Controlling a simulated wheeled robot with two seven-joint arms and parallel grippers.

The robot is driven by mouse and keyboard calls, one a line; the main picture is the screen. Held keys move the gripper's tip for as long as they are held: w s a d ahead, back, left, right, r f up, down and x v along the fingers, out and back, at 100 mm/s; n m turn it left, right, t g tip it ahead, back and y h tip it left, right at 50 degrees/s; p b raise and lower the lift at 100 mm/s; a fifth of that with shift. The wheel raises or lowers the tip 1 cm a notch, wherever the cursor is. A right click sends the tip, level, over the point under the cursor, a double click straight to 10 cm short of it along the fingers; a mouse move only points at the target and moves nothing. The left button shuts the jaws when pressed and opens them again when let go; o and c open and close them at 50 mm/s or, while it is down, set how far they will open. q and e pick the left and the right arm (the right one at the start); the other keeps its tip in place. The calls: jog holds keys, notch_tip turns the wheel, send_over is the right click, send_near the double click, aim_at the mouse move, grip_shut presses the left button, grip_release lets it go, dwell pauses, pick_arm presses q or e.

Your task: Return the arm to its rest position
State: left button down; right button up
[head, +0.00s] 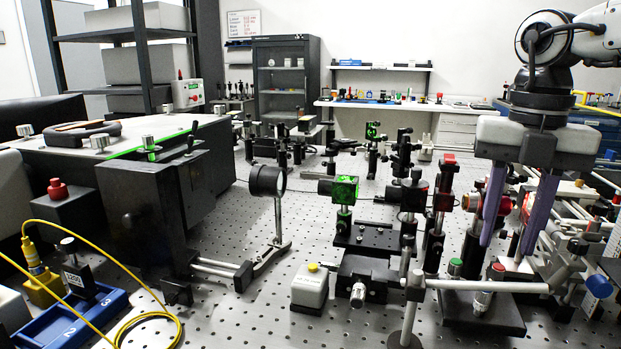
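My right gripper (509,208) hangs from the upper right of the head view, pointing down. Its two purple fingers stand apart, with a gap between them, above and in front of the red and black optic mounts (488,203) on the right of the bench. I see nothing gripped between the fingers. Whether the fingertips touch any mount behind them cannot be told. My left gripper is not in the view.
The perforated optical table (231,308) is crowded with posts and mounts. A round black lens mount (268,181) and a green-lit cube (345,189) stand mid-table. A white horizontal rod (487,285) crosses below my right gripper. A yellow cable (110,262) loops at the lower left.

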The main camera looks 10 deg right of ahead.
aim_at(499, 267)
notch_tip(499, 267, down, 6)
jog(key=shift+r+b, duration=0.25)
jog(key=shift+b, duration=0.15)
jog(key=shift+f, duration=0.15)
jog(key=shift+n, duration=0.3)
